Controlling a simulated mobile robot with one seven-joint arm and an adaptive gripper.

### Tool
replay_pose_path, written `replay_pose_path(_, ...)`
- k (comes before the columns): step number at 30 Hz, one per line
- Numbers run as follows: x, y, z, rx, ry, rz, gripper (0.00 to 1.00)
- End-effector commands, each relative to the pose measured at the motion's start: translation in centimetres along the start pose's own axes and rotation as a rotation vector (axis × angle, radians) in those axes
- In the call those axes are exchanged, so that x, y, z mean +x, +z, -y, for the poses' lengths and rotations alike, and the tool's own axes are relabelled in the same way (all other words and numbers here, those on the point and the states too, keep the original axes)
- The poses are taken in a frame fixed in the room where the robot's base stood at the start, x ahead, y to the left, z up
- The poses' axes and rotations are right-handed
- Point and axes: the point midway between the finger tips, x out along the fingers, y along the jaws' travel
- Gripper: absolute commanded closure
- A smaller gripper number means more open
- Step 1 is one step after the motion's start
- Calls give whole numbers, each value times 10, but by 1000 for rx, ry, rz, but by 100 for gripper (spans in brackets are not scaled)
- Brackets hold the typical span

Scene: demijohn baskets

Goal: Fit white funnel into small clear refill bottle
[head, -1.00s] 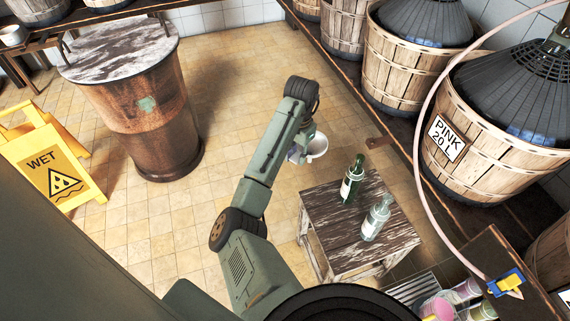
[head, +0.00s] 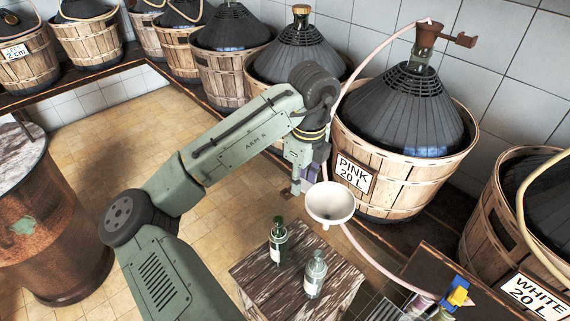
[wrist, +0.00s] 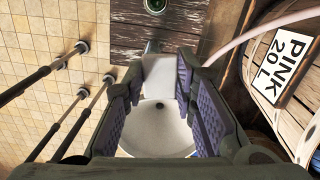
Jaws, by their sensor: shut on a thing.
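The white funnel (head: 330,203) hangs in the air, wide mouth up, above and behind the small table in the head view. My gripper (head: 312,178) is shut on the funnel's side. In the wrist view the funnel's bowl (wrist: 158,130) and its pale flat tab (wrist: 160,76) show between the purple finger pads of my gripper (wrist: 160,85). The small clear bottle (head: 316,275) stands upright on the table, apart from the funnel, which appears higher in the picture. In the wrist view the clear bottle is mostly hidden.
A dark green bottle (head: 278,240) stands just left of the clear one on the wooden table (head: 255,275). A pink hose (head: 375,252) runs down beside the funnel from the PINK 20 L demijohn basket (head: 385,180). A rusty drum (head: 40,235) stands at left.

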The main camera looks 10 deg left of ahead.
Motion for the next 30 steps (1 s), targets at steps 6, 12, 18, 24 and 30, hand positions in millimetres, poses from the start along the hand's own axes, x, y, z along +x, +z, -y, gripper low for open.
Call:
replay_pose_path(6,2,-15,-21,137,-8,3,96)
replay_pose_path(12,2,-16,-22,146,-8,3,96)
replay_pose_path(18,2,-15,-22,144,-8,3,96)
replay_pose_path(24,10,-14,-22,143,-9,5,96)
replay_pose_path(30,27,-15,-22,142,-9,6,96)
